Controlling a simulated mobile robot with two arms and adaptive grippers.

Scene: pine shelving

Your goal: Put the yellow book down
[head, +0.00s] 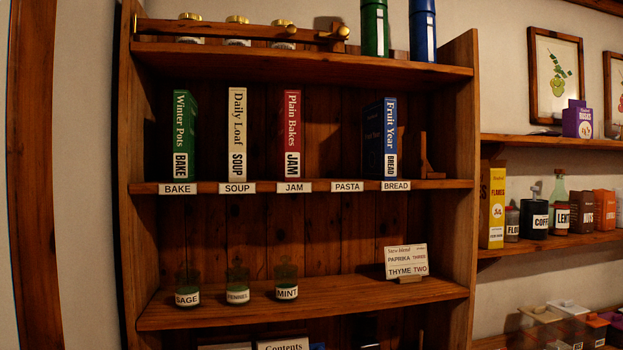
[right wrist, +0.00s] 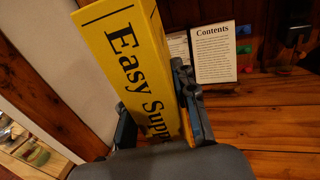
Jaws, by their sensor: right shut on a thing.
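The yellow book (right wrist: 133,58), with "Easy Supp..." on its spine, shows in the right wrist view. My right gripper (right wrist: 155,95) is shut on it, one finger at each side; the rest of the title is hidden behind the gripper. Neither the yellow book nor either gripper is in the head view. There, the upper shelf holds a green BAKE book (head: 185,135), a white SOUP book (head: 237,134), a red JAM book (head: 292,135) and a blue BREAD book (head: 380,139), all upright. The space above the PASTA label (head: 347,186) is empty.
A small wooden stand (head: 425,158) is right of the BREAD book. Below are several jars (head: 237,284) and a PAPRIKA/THYME card (head: 406,262). In the right wrist view, a Contents page (right wrist: 214,54) stands behind a bare wooden surface (right wrist: 270,115).

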